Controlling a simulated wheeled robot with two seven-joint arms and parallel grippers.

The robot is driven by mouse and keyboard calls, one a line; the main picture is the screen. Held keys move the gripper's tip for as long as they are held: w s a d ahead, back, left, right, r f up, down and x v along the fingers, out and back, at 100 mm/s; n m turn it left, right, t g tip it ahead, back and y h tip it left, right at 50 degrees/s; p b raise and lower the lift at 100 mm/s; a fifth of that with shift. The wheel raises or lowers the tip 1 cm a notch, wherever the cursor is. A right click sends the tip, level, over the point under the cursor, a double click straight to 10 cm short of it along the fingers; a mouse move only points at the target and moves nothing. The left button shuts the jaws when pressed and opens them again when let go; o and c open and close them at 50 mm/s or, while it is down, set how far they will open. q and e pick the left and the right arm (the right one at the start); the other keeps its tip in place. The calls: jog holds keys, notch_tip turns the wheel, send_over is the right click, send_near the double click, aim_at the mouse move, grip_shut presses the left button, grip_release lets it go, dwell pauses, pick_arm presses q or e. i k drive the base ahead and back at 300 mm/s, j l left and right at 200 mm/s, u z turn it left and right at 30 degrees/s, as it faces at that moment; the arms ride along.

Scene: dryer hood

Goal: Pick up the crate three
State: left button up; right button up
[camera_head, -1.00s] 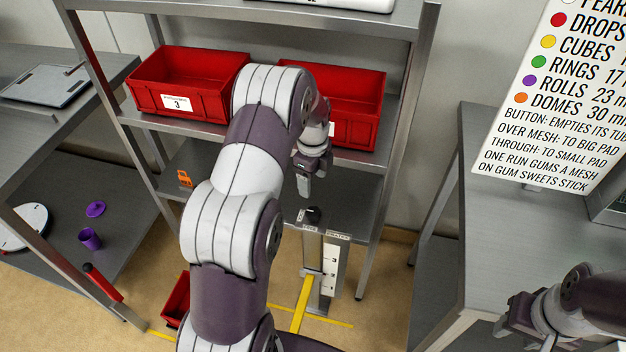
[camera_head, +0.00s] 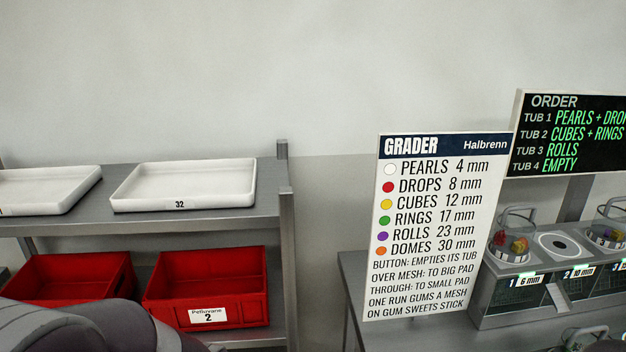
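A red crate (camera_head: 75,272) stands on the lower visible shelf at the left. Its front label is hidden behind my arm (camera_head: 65,330), but the earlier frame shows a 3 on the left crate. A second red crate (camera_head: 215,284), labelled 2, stands to its right on the same shelf. My arm covers the lower left corner of the view. Neither gripper can be made out, so how they stand to the crates is hidden.
White trays, one marked 32 (camera_head: 185,184), lie on the shelf above, by a metal post (camera_head: 288,250). A grader sign (camera_head: 430,225), an order board (camera_head: 575,135) and a machine with glass tubs (camera_head: 511,236) stand at the right. A partly cut-off object at bottom right is unclear.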

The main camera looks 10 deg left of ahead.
aim_at(53, 280)
jog(key=u, duration=1.75)
